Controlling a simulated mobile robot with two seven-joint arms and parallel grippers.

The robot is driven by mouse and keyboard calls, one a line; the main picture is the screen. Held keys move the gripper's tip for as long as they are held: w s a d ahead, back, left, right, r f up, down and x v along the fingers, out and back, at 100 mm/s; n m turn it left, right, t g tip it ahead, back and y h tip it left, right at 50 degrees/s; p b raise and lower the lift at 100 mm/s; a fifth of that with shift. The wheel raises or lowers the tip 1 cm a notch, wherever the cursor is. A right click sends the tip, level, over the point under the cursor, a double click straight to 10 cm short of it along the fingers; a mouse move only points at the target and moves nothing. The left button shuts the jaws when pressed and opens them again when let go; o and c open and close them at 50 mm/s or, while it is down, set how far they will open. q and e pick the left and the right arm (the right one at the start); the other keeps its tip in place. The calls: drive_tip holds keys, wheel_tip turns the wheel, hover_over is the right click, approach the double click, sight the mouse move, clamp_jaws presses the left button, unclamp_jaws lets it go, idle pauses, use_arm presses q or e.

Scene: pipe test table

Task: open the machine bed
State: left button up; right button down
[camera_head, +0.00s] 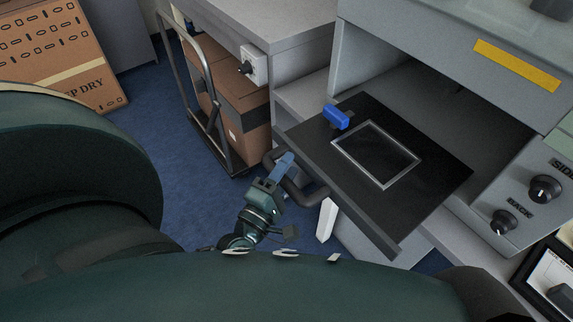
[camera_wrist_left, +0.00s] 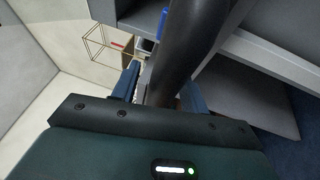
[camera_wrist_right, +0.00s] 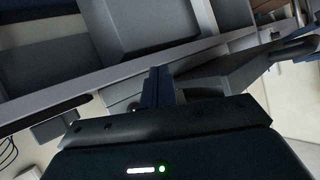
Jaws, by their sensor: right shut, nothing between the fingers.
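The machine bed (camera_head: 440,178) is a dark flat plate with a framed square in its middle. It sticks out of the grey machine (camera_head: 410,90). A dark bar handle (camera_head: 308,194) runs along its front left edge. My left gripper (camera_head: 284,162) is at this handle. In the left wrist view the handle bar (camera_wrist_left: 185,50) passes between the two blue fingers; whether they press on it I cannot tell. My right gripper (camera_wrist_right: 158,84) is shut and empty in the right wrist view, near a grey ledge. I cannot make it out in the head view.
A blue block (camera_head: 336,117) sits on the bed's left side. A trolley (camera_head: 197,75) with brown boxes (camera_head: 238,105) stands left of the machine. A panel with black knobs (camera_head: 545,188) is at the right. Blue floor (camera_head: 190,195) is free left of the handle.

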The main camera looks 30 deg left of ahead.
use_arm(q)
drive_tip(key=s+f+b, duration=0.1)
drive_tip(key=s+f, duration=0.1)
drive_tip(key=s, duration=1.1)
drive_tip(key=shift+d+f, duration=0.15)
drive_tip(key=shift+d, duration=0.2)
use_arm(e)
drive_tip(key=shift+d+r+t, duration=0.1)
drive_tip(key=shift+d+t, duration=0.05)
drive_tip(key=shift+t, duration=0.15)
drive_tip(key=shift+s, duration=0.1)
